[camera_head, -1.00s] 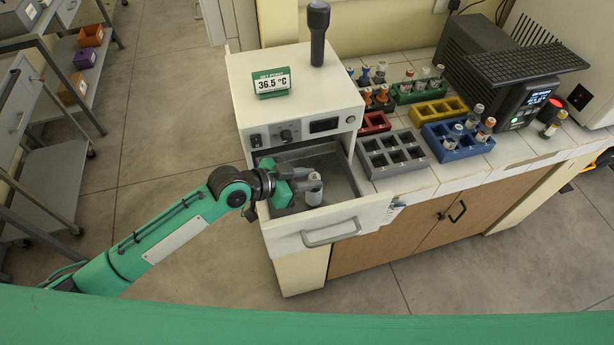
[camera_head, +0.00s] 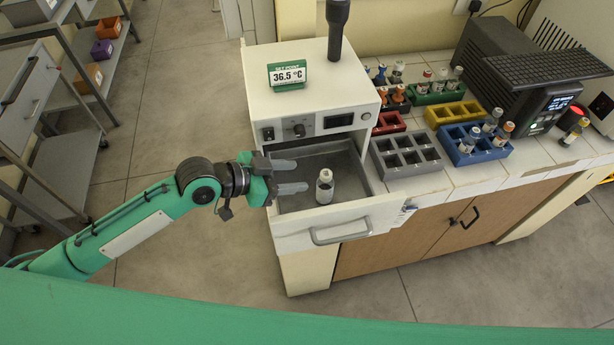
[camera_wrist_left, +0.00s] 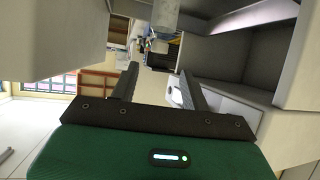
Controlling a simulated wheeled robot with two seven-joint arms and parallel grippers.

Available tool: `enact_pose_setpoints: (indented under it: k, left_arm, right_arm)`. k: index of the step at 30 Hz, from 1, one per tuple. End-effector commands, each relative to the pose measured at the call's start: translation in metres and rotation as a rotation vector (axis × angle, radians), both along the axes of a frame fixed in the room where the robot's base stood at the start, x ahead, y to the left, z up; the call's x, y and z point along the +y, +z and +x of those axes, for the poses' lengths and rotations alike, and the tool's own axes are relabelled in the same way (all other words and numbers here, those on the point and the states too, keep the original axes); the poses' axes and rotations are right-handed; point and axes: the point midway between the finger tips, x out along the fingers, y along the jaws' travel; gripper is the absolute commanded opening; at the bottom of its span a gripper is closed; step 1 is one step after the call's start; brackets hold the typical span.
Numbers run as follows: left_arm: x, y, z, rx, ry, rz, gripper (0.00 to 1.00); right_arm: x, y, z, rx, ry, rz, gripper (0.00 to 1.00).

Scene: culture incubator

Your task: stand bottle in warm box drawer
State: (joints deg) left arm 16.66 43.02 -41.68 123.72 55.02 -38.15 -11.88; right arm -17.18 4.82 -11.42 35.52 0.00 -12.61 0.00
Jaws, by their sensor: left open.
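A small bottle (camera_head: 325,187) with a white cap stands upright in the open drawer (camera_head: 342,229) of the white warm box (camera_head: 310,92). Its pale, translucent body also shows at the top of the left wrist view (camera_wrist_left: 165,15). My left gripper (camera_head: 300,176) is open and empty at the drawer's left side, with its two fingers spread and pointing toward the bottle. A gap separates the fingertips from the bottle. The open fingers also show in the left wrist view (camera_wrist_left: 160,76). My right gripper is not in view.
Right of the box, the counter holds a grey rack (camera_head: 405,154), a blue rack (camera_head: 466,146) with bottles, a yellow rack (camera_head: 455,113), a red rack (camera_head: 389,123) and a green rack (camera_head: 432,95). A dark device (camera_head: 530,85) stands behind. The drawer floor around the bottle is clear.

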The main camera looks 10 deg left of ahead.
Motion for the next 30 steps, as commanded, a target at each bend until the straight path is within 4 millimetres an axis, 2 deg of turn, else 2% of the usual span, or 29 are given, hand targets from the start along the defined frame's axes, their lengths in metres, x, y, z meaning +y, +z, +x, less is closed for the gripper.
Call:
enact_pose_setpoints:
  k: [3,9,30]
  left_arm:
    - [0.015,0.005,-0.009,-0.002,-0.002,0.004,0.47]
    - [0.029,0.015,-0.017,0.0,0.0,0.001,0.47]
    - [0.034,0.019,-0.02,0.0,-0.001,0.0,0.47]
  right_arm:
    - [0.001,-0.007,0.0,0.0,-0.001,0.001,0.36]
    - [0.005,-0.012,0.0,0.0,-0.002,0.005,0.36]
    - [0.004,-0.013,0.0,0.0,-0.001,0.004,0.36]
